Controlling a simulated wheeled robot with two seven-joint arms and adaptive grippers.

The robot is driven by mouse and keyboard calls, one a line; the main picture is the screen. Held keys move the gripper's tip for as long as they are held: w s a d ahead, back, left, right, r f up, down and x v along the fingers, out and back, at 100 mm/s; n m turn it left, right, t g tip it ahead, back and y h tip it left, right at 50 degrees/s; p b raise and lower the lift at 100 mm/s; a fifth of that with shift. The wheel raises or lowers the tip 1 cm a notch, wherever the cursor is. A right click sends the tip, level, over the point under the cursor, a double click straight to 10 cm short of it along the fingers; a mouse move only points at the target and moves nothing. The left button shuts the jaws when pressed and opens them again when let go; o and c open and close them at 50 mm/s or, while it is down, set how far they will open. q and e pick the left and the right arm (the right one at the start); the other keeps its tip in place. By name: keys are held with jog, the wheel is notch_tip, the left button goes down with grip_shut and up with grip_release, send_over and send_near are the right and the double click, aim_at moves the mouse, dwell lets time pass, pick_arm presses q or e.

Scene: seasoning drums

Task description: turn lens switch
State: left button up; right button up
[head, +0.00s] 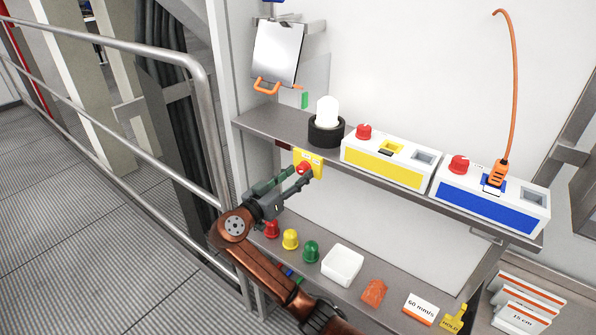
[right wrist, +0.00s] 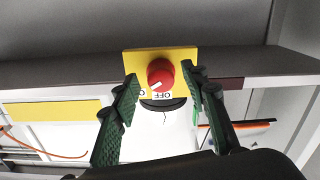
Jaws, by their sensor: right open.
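The switch is a red round knob (right wrist: 160,74) on a yellow plate (right wrist: 134,63). It also shows in the head view, a red knob (head: 304,169) on a yellow plate (head: 314,157) at the front edge of the upper shelf. The word OFF shows upside down on the plate, and the knob has a white mark toward the lower left. My right gripper (head: 285,183) is open, its two green fingers on either side of the knob in the right wrist view (right wrist: 161,82). I cannot tell whether they touch it. My left gripper is not in view.
The upper shelf (head: 270,124) holds a white lamp (head: 327,112), a yellow-fronted box (head: 383,170) and a blue-fronted box (head: 485,207) with an orange cable. Coloured caps, a white box (head: 342,265) and tags lie on the lower shelf. A metal railing (head: 190,140) stands at left.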

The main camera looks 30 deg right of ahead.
jog(key=shift+w+d, duration=0.15)
jog(key=shift+d, duration=0.2)
jog(key=shift+c, duration=0.3)
grip_shut()
